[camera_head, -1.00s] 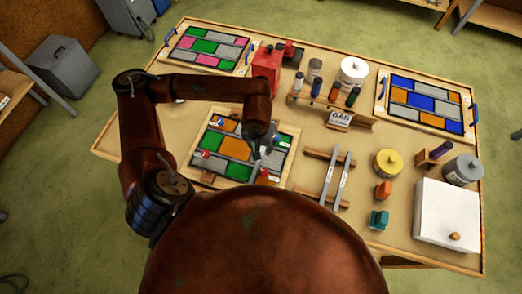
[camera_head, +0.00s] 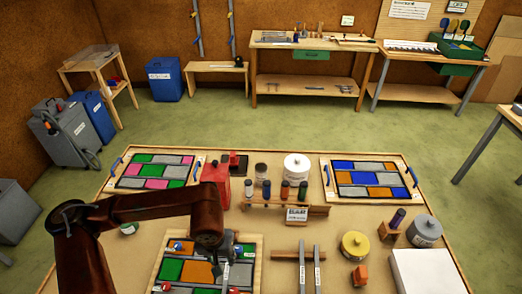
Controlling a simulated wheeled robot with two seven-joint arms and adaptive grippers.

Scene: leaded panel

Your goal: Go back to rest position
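My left arm comes in from the left, and its gripper (camera_head: 226,268) points down over the right part of the middle leaded panel (camera_head: 172,268). The gripper is small and dark here, and I cannot tell whether its fingers are open or shut or whether they touch the panel. The panel has orange, green and grey panes in a wooden frame, with small blue and red pieces on it. Its lower edge is cut off by the picture. My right gripper is not in view.
Benches line the back wall.

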